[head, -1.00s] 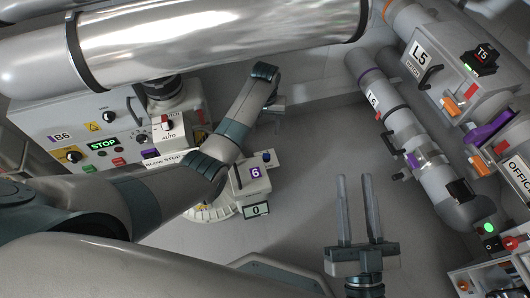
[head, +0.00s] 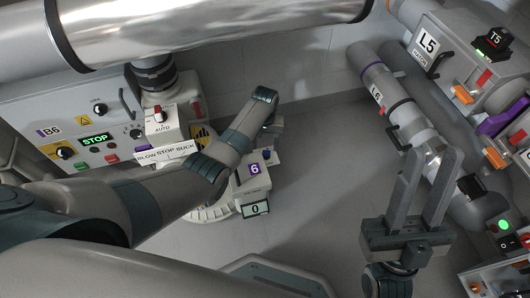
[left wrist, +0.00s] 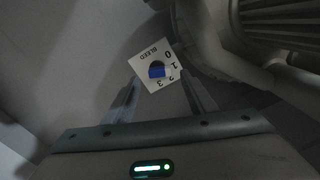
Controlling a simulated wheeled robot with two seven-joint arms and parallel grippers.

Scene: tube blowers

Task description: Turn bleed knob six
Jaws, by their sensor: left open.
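Bleed knob six is a small blue knob (head: 267,154) on a pale box (head: 252,185) with a purple "6" label. A small display (head: 255,208) below reads 0. In the left wrist view the blue knob (left wrist: 157,71) sits on a white plate marked BLEED, 0, 1, 2, 3. My left gripper (left wrist: 160,80) is open, its fingers on either side of the knob in that view; I cannot tell whether they touch it. In the head view it is mostly hidden by its wrist, just above the knob. My right gripper (head: 432,155) is open and empty, in front of the L6 pipe.
A B6 panel (head: 75,115) with a lit STOP display and a BLOW STOP SUCK lever plate (head: 165,152) stand at left. The L6 pipe (head: 385,90) and L5 unit (head: 425,50) are at right. A large metal tube (head: 200,25) crosses the top. Grey floor between is clear.

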